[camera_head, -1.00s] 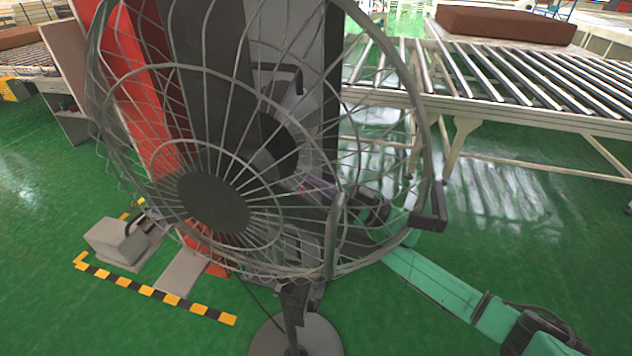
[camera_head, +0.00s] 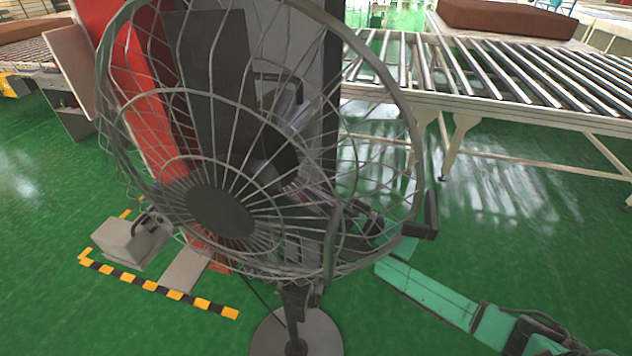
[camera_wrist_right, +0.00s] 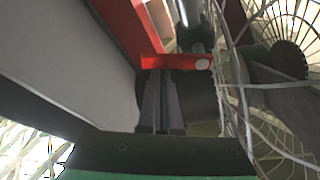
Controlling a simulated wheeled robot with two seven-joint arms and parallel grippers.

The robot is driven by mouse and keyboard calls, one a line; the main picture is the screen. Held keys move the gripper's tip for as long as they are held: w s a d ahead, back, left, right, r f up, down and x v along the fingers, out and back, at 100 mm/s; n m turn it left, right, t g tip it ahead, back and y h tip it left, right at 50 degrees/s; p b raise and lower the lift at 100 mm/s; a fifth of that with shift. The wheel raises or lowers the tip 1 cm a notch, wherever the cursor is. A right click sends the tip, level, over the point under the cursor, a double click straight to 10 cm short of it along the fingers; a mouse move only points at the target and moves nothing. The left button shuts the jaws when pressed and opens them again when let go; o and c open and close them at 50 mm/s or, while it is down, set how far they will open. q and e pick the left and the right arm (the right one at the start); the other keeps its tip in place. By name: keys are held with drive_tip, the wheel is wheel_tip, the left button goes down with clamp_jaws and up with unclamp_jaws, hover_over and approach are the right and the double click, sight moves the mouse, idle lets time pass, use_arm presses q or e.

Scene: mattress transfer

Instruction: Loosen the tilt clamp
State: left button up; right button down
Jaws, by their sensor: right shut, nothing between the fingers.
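A grey wire-caged pedestal fan (camera_head: 220,210) fills the middle of the head view, its face tilted, on a pole with a round base (camera_head: 297,335). My right arm, teal, reaches behind the cage from the right, and its gripper is partly hidden by the wires. In the right wrist view my right gripper (camera_wrist_right: 160,75) is shut and empty. Its fingertips are right at a red bar (camera_wrist_right: 175,62) with a pale round end, beside the fan's rear; I cannot tell whether they touch. This bar may be the tilt clamp's lever. The left gripper is out of view.
A roller conveyor (camera_head: 510,85) with a brown mattress (camera_head: 505,20) stands at the back right. A red and grey cabinet (camera_head: 150,110) is close behind the fan. A grey box (camera_head: 130,243) and yellow-black floor tape (camera_head: 160,290) lie left.

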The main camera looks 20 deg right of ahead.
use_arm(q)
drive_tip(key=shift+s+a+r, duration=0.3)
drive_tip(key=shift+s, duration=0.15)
use_arm(e)
drive_tip(key=shift+s+a+f+m+t+h, duration=0.15)
drive_tip(key=shift+s+a+f+m+h, duration=0.15)
drive_tip(key=shift+f+m, duration=0.3)
drive_tip(key=shift+s+a+f+m+t+h, duration=0.1)
drive_tip(key=shift+s+a+f+m+h, duration=0.05)
drive_tip(key=shift+s+f+m, duration=0.4)
drive_tip(key=shift+s+a+f+m+t+h, duration=0.15)
drive_tip(key=shift+s+a+f+m+h, duration=0.15)
drive_tip(key=shift+f, duration=0.45)
